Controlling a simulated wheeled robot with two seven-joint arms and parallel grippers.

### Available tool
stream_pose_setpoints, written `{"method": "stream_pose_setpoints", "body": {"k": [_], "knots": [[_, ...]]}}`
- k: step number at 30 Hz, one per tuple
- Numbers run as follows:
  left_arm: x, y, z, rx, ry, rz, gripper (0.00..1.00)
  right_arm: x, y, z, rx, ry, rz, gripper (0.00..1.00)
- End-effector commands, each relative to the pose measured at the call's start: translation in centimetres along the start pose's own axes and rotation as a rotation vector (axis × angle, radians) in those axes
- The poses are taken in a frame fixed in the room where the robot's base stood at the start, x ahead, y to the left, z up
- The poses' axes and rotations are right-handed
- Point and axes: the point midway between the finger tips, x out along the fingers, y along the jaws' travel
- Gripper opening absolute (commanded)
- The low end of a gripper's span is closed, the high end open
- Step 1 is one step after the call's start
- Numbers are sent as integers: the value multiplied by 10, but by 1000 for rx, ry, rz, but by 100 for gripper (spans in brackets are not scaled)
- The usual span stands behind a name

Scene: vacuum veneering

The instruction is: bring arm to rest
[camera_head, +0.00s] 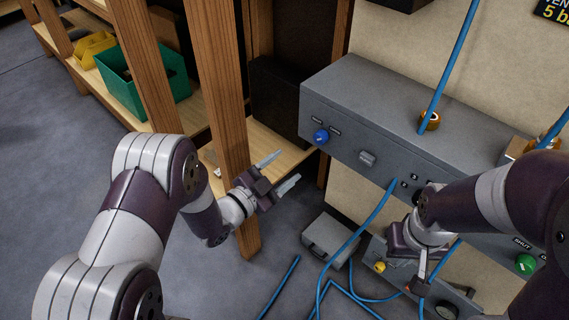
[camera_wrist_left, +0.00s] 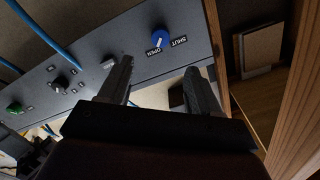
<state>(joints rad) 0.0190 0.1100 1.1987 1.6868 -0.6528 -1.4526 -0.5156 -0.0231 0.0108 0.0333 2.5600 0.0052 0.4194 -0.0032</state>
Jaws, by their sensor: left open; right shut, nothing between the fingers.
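My left gripper (camera_head: 279,171) is open and empty in the head view, in front of a wooden post and left of the grey control box. It also shows in the left wrist view (camera_wrist_left: 160,80), with its two fingers apart and nothing between them. My right gripper (camera_head: 420,279) is shut and empty in the head view. It points down in front of the lower part of the grey control box (camera_head: 345,85), and my right arm hides part of the box's front.
A blue knob (camera_head: 321,137) and a green knob (camera_head: 526,263) sit on the box. Blue hoses (camera_head: 362,232) run down to the floor. Wooden posts (camera_head: 215,85) and shelves stand left, with a green bin (camera_head: 122,83) and a yellow bin (camera_head: 92,48). The floor at left is clear.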

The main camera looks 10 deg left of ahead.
Motion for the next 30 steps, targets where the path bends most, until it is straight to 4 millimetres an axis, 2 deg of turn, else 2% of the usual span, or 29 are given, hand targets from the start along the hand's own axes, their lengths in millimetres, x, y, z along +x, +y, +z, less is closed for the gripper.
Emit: {"method": "stream_pose_setpoints", "body": {"k": [7,8,10,13,14,15,17,18,20,21,24,27,29,30], "knots": [[0,0,0,-9,-2,1,63,0,0,0,0,0,0,0],[0,2,4,-21,-19,10,63,0,0,0,0,0,0,0],[-2,11,25,-69,-125,45,63,0,0,0,0,0,0,0],[-29,29,78,-211,-467,106,63,0,0,0,0,0,0,0],[-41,29,91,-262,-591,111,63,0,0,0,0,0,0,0],[-62,29,103,-335,-757,112,63,0,0,0,0,0,0,0],[-95,28,109,-444,-978,97,63,0,0,0,0,0,0,0],[-116,28,106,-515,-1106,82,63,0,0,0,0,0,0,0],[-148,29,95,-616,-1273,58,63,0,0,0,0,0,0,0],[-167,31,84,-682,-1370,42,63,0,0,0,0,0,0,0],[-208,36,46,-836,-1558,5,63,0,0,0,0,0,0,0],[-227,37,10,-936,-1625,-20,63,0,0,0,0,0,0,0],[-219,24,-6,-942,-1562,-53,63,0,0,0,0,0,0,0],[-212,4,-28,-930,-1532,-61,63,-22,0,-2,0,-2,0,0]]}}
